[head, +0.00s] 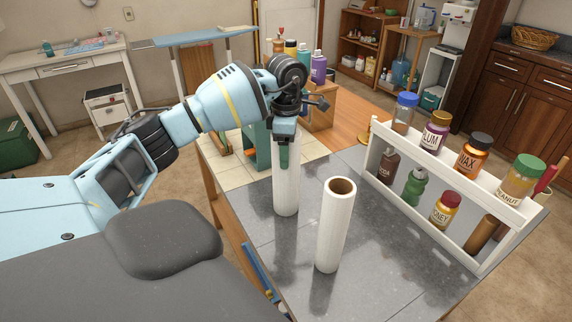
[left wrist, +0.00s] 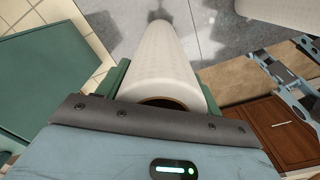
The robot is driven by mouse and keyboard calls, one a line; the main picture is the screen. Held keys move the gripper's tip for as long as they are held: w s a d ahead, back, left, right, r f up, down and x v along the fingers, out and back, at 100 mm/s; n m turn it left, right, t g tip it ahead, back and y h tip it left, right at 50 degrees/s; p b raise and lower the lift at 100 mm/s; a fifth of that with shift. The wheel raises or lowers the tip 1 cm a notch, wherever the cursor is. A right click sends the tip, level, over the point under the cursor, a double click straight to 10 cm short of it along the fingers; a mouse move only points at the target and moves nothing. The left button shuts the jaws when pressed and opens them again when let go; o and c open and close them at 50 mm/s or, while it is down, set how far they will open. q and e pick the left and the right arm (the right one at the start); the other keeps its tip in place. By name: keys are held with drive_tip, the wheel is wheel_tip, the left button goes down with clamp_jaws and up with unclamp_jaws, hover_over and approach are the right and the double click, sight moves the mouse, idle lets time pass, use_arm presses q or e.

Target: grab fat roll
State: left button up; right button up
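A white upright roll (head: 286,192) stands on the grey tabletop, its upper part partly hidden by my left gripper (head: 284,152). The left gripper points down over its top. In the left wrist view the roll (left wrist: 163,60) lies between the two green fingers of the gripper (left wrist: 165,92), with no clear gap on either side; its dark core hole shows. A second white roll (head: 331,235) with a brown core stands upright nearer, to the right, apart from the gripper; part of it shows top right in the left wrist view (left wrist: 285,10). My right gripper is not in view.
A white rack (head: 432,208) with several jars and bottles stands on the right of the grey tabletop (head: 385,265). Several bottles (head: 318,68) stand behind the left gripper. The tabletop between the near roll and the rack is clear.

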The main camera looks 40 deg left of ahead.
use_arm(q)
drive_tip(key=c, duration=0.6)
drive_tip(key=shift+r, duration=0.1)
